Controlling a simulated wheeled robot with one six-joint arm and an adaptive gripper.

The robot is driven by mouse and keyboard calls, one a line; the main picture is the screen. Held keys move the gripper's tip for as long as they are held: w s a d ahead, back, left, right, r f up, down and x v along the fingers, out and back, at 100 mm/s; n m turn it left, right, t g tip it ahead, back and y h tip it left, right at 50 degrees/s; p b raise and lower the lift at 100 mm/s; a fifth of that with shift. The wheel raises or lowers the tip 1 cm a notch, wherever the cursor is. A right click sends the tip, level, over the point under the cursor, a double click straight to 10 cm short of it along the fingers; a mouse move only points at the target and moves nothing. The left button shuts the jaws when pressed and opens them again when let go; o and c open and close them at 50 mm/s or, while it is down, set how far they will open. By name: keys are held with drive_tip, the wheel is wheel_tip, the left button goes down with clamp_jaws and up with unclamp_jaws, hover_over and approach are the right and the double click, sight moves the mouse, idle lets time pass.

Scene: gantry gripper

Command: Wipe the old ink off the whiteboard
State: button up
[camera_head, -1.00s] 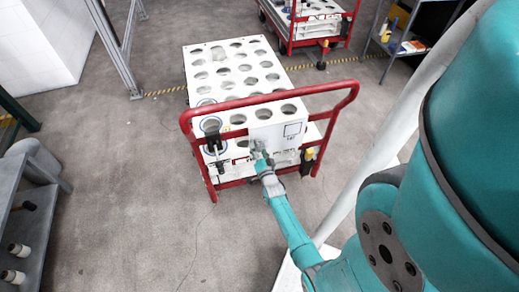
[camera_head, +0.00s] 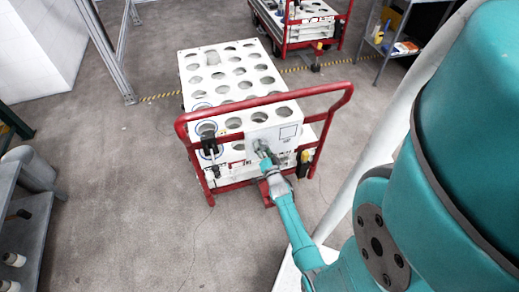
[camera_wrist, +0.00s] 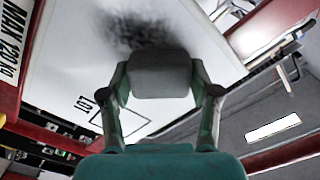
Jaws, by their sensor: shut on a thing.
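The whiteboard (camera_head: 273,131) is a small white panel hung on the near side of the cart, under its red handle. In the wrist view the whiteboard (camera_wrist: 75,60) carries a dark, blurry ink smudge (camera_wrist: 135,26) and a printed outlined box marked LOT. My gripper (camera_head: 263,150) is in front of the board's lower left part. In the wrist view my gripper (camera_wrist: 163,90) is shut on a grey block-shaped eraser (camera_wrist: 160,75). The eraser lies over the smudge's lower edge and hides part of it. I cannot tell whether it touches the board.
The red handle (camera_head: 262,101) arches over the board. The cart's white top (camera_head: 215,62) has several round holes. A black clamp-like fixture (camera_head: 209,146) hangs left of the board. Another red cart (camera_head: 297,27) and a shelf (camera_head: 400,35) stand behind. Grey floor is open to the left.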

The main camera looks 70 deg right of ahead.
sight(272, 140)
drive_tip(key=shift+s+d, duration=0.85)
drive_tip(key=shift+s, duration=0.2)
drive_tip(key=shift+s+d, duration=0.8)
drive_tip(key=shift+s, duration=0.25)
drive_tip(key=v, duration=0.3)
